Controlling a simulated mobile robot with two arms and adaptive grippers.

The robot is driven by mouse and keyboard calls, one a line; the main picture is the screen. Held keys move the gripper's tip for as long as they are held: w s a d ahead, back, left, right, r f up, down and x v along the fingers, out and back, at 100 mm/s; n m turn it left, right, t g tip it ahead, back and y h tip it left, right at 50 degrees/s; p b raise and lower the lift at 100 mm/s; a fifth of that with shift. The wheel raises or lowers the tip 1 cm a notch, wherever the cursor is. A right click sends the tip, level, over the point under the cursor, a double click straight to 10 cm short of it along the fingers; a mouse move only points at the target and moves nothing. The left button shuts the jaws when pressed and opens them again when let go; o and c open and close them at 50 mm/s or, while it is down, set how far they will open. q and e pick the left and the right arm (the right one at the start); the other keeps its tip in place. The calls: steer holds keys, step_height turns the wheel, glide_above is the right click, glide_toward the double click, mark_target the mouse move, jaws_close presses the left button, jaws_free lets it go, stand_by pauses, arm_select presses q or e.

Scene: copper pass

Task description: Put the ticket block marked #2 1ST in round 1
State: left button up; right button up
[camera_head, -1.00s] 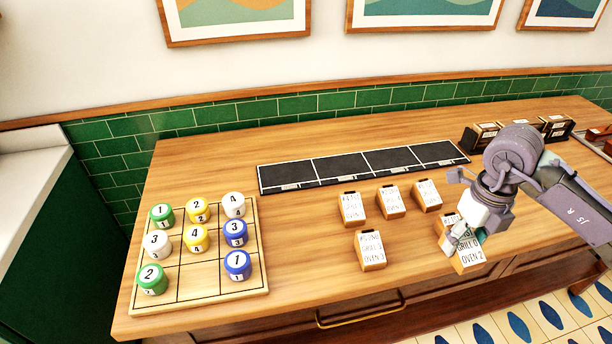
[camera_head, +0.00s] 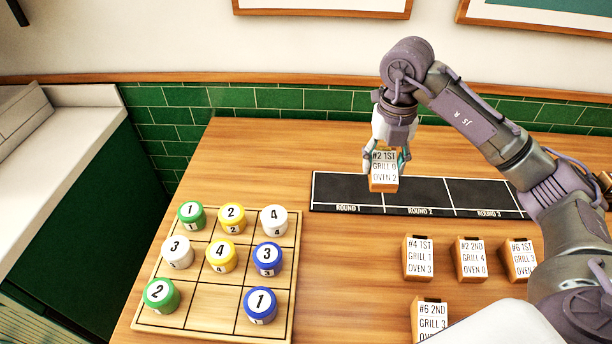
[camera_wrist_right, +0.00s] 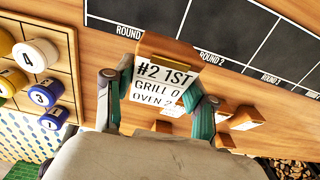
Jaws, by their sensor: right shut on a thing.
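My right gripper (camera_head: 386,158) is shut on the ticket block marked #2 1ST (camera_head: 383,181), which reads GRILL 0, OVEN 2. In the head view the block overlaps the black strip near the line between round 1 (camera_head: 340,189) and round 2 (camera_head: 421,197). In the right wrist view the block (camera_wrist_right: 160,84) sits between the two fingers, and the strip's round 1 section (camera_wrist_right: 140,14) lies beyond it. The block appears held above the strip; its exact height is hard to tell. My left gripper is not in view.
Other ticket blocks stand in front of the strip: #4 1ST (camera_head: 418,260), #2 2ND (camera_head: 470,259), #6 1ST (camera_head: 518,260) and #6 2ND (camera_head: 430,318). A wooden grid board (camera_head: 208,296) with numbered round pieces lies at left. Bare counter separates board and strip.

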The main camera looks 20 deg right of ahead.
steer(key=w+a+f+p, duration=0.1)
steer(key=w+a+f, duration=0.1)
steer(key=w, duration=0.1)
steer(key=w+a+f+p, duration=0.1)
steer(key=w+a+f, duration=0.1)
steer(key=w, duration=0.1)
steer(key=w+a+f+p, duration=0.1)
steer(key=w+a+f, duration=0.1)
steer(key=w, duration=0.2)
steer(key=shift+f, duration=0.1)
steer(key=shift+w+f, duration=0.2)
step_height(320, 180, down, 4)
steer(key=shift+r+p, duration=0.15)
steer(key=shift+p, duration=0.6)
steer(key=shift+f, duration=0.25)
steer(key=o, duration=1.2)
steer(key=shift+o, duration=0.2)
